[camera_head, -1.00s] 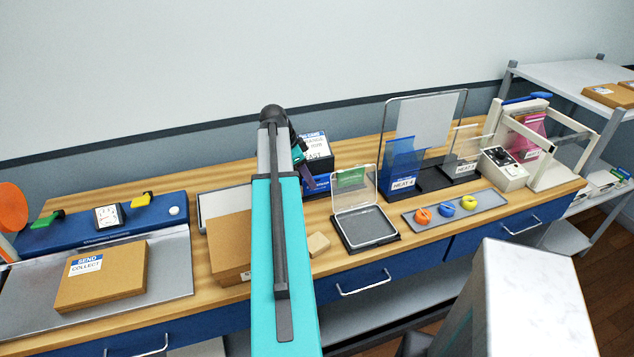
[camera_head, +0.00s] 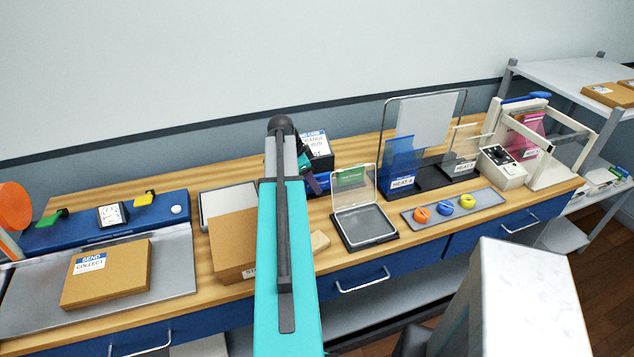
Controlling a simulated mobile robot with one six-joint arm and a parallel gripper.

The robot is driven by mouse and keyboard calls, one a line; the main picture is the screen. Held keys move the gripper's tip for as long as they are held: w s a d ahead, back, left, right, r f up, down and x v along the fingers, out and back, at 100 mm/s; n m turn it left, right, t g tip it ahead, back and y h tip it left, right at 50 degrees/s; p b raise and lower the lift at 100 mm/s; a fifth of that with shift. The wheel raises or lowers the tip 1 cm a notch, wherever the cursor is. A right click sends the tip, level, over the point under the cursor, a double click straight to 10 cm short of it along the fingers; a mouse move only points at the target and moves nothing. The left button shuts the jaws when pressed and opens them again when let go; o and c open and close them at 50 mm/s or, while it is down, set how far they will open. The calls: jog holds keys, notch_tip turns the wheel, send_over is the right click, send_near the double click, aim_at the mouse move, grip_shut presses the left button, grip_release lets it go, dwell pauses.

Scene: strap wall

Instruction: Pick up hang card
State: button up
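A white card with blue print (camera_head: 316,142) shows on a dark box (camera_head: 322,163) at the back of the bench, partly hidden behind my arm. Its words are too small and covered to read in full, so I cannot tell if it is the hang card. My gripper (camera_head: 313,184) is just beyond my raised teal arm, in front of the box and over a blue item (camera_head: 323,182) below it. Only a dark purplish finger shows clearly. Whether the gripper is open or touches anything is hidden.
A clear-lidded tray (camera_head: 366,226) stands right of my arm, with a strip of coloured rings (camera_head: 455,208) beyond. Blue and clear holders (camera_head: 402,162) stand behind. Cardboard boxes (camera_head: 233,243) and a send-collect parcel (camera_head: 106,274) lie to the left.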

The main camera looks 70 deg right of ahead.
grip_shut()
jog(key=shift+r, duration=0.15)
dwell(0.4)
jog(key=shift+r+b, duration=1.7)
jog(key=shift+r, duration=3.2)
